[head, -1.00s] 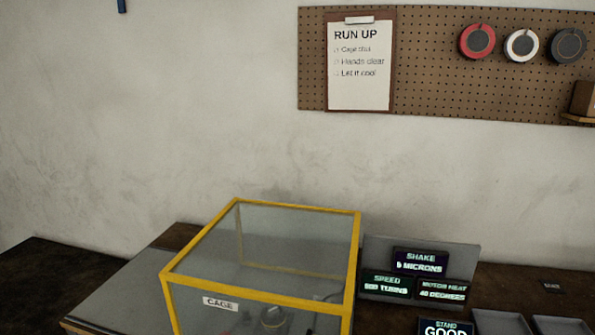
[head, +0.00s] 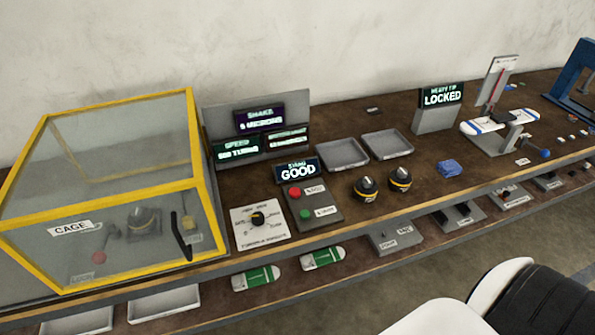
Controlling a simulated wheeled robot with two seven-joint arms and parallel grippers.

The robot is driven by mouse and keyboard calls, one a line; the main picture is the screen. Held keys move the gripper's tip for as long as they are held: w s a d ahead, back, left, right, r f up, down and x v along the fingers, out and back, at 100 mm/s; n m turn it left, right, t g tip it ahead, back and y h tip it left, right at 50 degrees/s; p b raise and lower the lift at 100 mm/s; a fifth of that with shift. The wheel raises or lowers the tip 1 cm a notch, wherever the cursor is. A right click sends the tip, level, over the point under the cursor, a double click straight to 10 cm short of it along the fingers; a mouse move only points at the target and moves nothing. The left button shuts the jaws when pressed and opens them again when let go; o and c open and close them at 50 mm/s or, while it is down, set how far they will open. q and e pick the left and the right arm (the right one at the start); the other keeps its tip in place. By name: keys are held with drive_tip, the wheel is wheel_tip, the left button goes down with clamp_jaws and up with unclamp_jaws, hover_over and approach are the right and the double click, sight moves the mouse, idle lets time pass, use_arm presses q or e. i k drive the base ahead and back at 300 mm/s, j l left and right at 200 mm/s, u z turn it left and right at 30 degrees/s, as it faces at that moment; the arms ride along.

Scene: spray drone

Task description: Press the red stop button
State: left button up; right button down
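The red button (head: 295,191) sits at the upper left of a small dark control box (head: 325,211) on the bench. A label beside it is too small to read clearly. A green button (head: 306,213) sits below it on the same box. Behind the box, a small display (head: 299,171) reads GOOD. Neither of my grippers shows in the head view, and nothing covers the red button.
A yellow-framed clear cage (head: 205,160) stands left of the box, its lid down. Two black knobbed motors (head: 367,187) stand to the right. Grey trays (head: 342,154) lie behind. A lower shelf runs along the front.

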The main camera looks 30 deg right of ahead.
sight(295, 192)
drive_tip(key=l+z, duration=0.2)
drive_tip(key=z, duration=0.3)
drive_tip(key=l+z, duration=0.15)
drive_tip(key=z, duration=0.3)
drive_tip(key=i+j, duration=0.05)
